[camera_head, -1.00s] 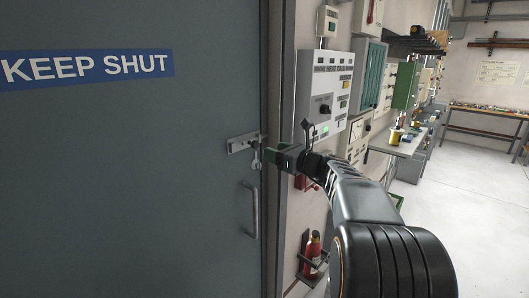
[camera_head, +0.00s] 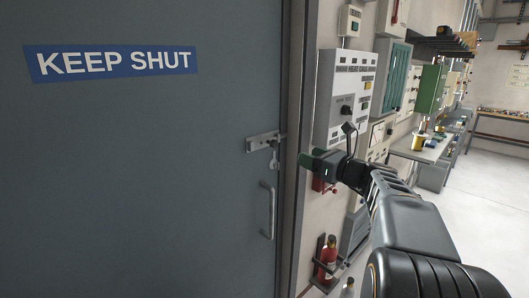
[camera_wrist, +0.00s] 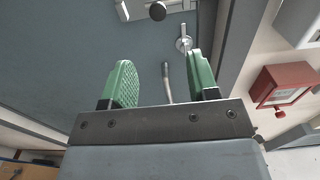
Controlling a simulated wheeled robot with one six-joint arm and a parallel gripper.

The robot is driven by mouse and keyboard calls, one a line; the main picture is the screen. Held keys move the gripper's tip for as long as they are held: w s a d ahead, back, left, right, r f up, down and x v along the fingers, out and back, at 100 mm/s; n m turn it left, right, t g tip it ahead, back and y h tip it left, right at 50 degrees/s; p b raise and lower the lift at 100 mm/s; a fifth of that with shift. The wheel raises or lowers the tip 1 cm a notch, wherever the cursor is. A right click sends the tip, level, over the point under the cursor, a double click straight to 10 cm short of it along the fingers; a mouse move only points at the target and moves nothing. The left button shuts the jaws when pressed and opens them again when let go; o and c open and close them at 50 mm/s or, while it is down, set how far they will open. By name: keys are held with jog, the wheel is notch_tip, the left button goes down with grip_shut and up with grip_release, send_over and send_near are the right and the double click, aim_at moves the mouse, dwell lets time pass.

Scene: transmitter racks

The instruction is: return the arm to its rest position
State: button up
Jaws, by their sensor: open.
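My gripper (camera_head: 312,160) is at the end of my outstretched arm, in front of the wall just right of the door frame. In the wrist view its two green fingers (camera_wrist: 160,85) stand apart with nothing between them. The grey door (camera_head: 150,180) is on the left with a blue "KEEP SHUT" sign (camera_head: 112,63). A metal latch (camera_head: 264,142) sits at its right edge, with a small hanging part (camera_head: 275,163) below it. A vertical pull handle (camera_head: 268,210) is lower down. My gripper is apart from the latch and handle.
A grey control panel (camera_head: 345,95) is on the wall behind my gripper. A small red box (camera_wrist: 283,84) is on the wall beside the door. Benches (camera_head: 425,148) line the wall at right; the floor (camera_head: 480,205) there is clear.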

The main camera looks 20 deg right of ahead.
jog(key=s+a+f+n+g+h, duration=0.1)
jog(key=s+a+f+n+g, duration=0.2)
jog(key=f+n, duration=0.35)
jog(key=s+a+f+n+g+h, duration=0.1)
jog(key=s+a+f+n+g, duration=0.2)
jog(key=f+n, duration=0.4)
jog(key=s+a+f+n+g+h, duration=0.2)
jog(key=s+a+f+n+g, duration=0.1)
jog(key=s+n, duration=0.4)
jog(key=s+a+f+n+g+h, duration=0.3)
jog(key=s+a+f+n, duration=0.2)
jog(key=n, duration=0.5)
jog(key=shift+s+a+f+n, duration=0.35)
jog(key=shift+s+a, duration=0.45)
jog(key=shift+s, duration=0.4)
